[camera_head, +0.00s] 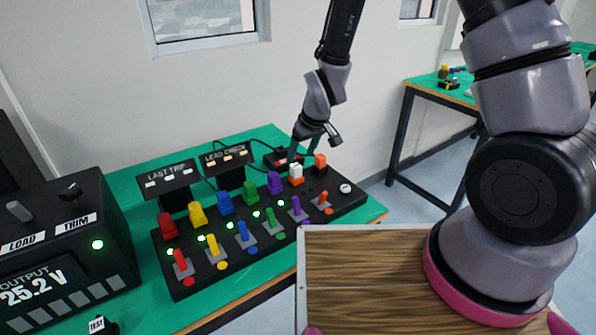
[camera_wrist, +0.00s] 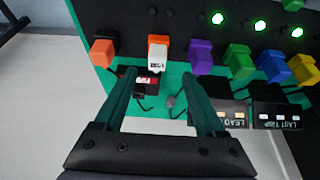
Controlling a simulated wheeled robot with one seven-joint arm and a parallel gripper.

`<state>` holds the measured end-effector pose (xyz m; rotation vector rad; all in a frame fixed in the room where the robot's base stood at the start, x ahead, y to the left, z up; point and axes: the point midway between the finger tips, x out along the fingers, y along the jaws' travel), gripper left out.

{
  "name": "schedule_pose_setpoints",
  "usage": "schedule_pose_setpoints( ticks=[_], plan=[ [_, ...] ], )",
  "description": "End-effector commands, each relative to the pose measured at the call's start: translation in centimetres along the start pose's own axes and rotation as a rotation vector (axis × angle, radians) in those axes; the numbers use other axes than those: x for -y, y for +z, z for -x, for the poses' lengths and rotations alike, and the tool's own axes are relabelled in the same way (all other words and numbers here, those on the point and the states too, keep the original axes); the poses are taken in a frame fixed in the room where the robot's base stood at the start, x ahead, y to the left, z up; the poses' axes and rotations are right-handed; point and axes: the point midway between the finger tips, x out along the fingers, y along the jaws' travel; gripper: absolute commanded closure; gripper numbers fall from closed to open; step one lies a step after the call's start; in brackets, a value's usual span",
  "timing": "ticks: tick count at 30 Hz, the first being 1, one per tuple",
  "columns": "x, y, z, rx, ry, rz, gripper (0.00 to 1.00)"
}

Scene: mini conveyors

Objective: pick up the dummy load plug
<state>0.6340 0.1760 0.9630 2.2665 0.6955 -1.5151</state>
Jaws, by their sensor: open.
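A plug with a white body and an orange part (camera_head: 296,172) stands in the back row of the black panel; I take it for the dummy load plug, though its print is too small to read. In the wrist view the white plug (camera_wrist: 157,60) shows just beyond the fingertips, in line with the gap between them. My gripper (camera_wrist: 160,76) is open, with nothing between its fingers. In the head view my gripper (camera_head: 301,154) is behind the plug, close to it; contact cannot be made out.
An orange block (camera_head: 320,162) and a purple one (camera_head: 274,183) flank the plug. A black box with a red label (camera_wrist: 148,82) lies close behind it, with cables. The LEAD CHECK display (camera_head: 228,160) is beside my gripper. Several switches line the panel front (camera_head: 185,285).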

Motion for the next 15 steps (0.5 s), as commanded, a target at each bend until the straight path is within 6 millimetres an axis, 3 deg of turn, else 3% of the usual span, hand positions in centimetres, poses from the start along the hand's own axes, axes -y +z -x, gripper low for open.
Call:
schedule_pose_setpoints(
  ticks=[3, 11, 15],
  plan=[
    [-0.1, 0.0, -1.8, 0.002, 0.000, -0.002, 0.28],
    [-0.2, -0.1, -3.8, 0.001, 0.000, -0.002, 0.28],
    [-0.5, -0.3, -6.0, 0.002, 0.000, -0.002, 0.28]
  ],
)
